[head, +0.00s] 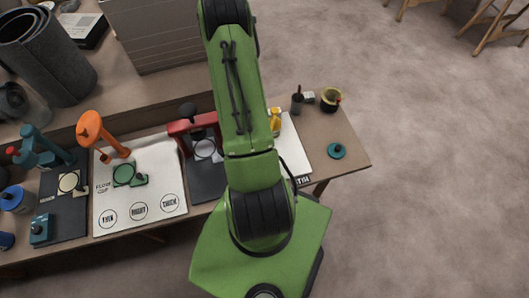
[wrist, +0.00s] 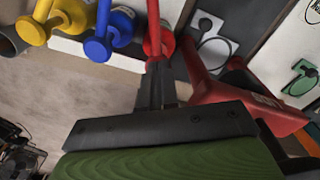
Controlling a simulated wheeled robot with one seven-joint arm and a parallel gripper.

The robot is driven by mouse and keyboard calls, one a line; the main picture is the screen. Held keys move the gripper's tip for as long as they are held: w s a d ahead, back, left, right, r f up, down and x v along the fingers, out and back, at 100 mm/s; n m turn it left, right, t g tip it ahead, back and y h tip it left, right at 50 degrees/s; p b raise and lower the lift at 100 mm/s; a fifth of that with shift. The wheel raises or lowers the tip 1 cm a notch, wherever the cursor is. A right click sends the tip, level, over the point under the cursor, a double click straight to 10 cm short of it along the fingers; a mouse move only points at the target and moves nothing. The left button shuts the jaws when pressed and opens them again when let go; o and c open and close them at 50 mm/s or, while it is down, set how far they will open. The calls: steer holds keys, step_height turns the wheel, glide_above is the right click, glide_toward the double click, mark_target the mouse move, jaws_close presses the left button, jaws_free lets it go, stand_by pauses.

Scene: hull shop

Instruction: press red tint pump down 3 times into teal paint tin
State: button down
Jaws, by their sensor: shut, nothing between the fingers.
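The red tint pump (wrist: 158,32) shows at the top middle of the wrist view, beside a blue pump (wrist: 108,32) and a yellow pump (wrist: 55,20). My gripper (wrist: 157,72) is shut and empty; its dark fingers overlap the lower end of the red pump in the picture. I cannot tell whether they touch it. In the head view my green arm hides the gripper and the red pump; only a yellow pump (head: 275,121) shows beside the arm. I cannot make out a teal paint tin; a round teal lid-like piece (head: 336,151) lies at the bench's right end.
A red stand (wrist: 238,92) is close to the right of my gripper; it also shows in the head view (head: 182,128). An orange stand (head: 105,137) and a teal stand (head: 38,147) are farther left. A dark pot (head: 330,100) stands at the bench's right end.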

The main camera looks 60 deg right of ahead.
steer(key=shift+s+a+f+b, duration=0.2)
steer(key=shift+s+f+b, duration=0.05)
steer(key=shift+f+b, duration=0.3)
steer(key=shift+s+a+f+b, duration=0.2)
steer(key=shift+f+b, duration=0.3)
steer(key=shift+f, duration=0.05)
steer(key=shift+s+f, duration=0.25)
steer(key=shift+s, duration=0.1)
steer(key=shift+a+r, duration=0.15)
steer(key=shift+r, duration=0.45)
steer(key=shift+w+r+p, duration=0.55)
steer(key=shift+r+p, duration=0.25)
steer(key=shift+r, duration=0.1)
steer(key=shift+w+d+r, duration=0.15)
steer(key=shift+d+r, duration=0.05)
steer(key=shift+d, duration=0.05)
